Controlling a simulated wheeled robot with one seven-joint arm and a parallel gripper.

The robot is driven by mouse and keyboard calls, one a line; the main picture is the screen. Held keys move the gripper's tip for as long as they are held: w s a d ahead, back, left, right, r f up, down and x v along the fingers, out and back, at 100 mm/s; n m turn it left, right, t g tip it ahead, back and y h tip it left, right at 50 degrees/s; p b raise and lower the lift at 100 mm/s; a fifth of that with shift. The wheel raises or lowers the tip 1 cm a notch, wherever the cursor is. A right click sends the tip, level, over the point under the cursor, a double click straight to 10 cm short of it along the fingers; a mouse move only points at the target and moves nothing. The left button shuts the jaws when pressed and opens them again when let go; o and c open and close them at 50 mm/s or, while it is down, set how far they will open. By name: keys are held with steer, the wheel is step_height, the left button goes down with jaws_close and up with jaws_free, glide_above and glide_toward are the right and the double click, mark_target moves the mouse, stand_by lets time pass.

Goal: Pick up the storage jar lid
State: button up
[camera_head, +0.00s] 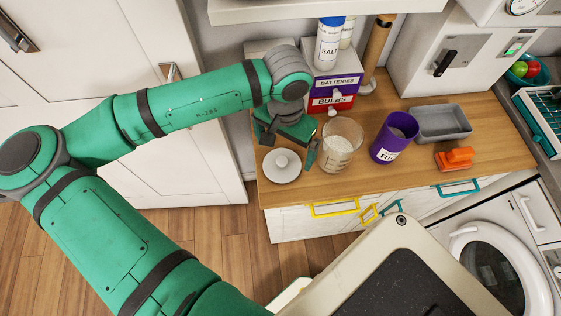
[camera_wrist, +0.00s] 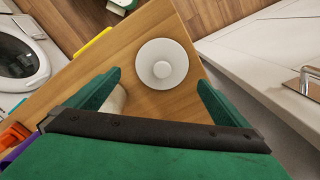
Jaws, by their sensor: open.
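The storage jar lid (camera_head: 282,172) is a round white disc with a small knob in its middle. It lies flat on the wooden counter near its left front corner. In the wrist view the lid (camera_wrist: 162,64) shows whole, ahead of and between my fingertips. My gripper (camera_head: 288,147) is open and empty, above and just behind the lid; its two green fingers also show in the wrist view (camera_wrist: 159,80). A clear jar (camera_head: 341,146) with pale contents stands right of the lid, close beside one finger. In the wrist view the left finger partly hides it.
A purple canister (camera_head: 394,138), a grey tray (camera_head: 441,122) and an orange object (camera_head: 455,158) stand to the right on the counter (camera_head: 500,147). Labelled boxes (camera_head: 334,92) with a salt container (camera_head: 328,45) on top are behind my gripper. The counter's front edge is close to the lid.

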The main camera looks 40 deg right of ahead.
mark_target(282, 160)
steer(key=shift+w+a+f, duration=0.1)
steer(key=shift+a+f, duration=0.1)
steer(key=shift+f, duration=1.3)
steer(key=shift+a+f, duration=0.15)
steer(key=shift+f, duration=1.35)
steer(key=c, duration=1)
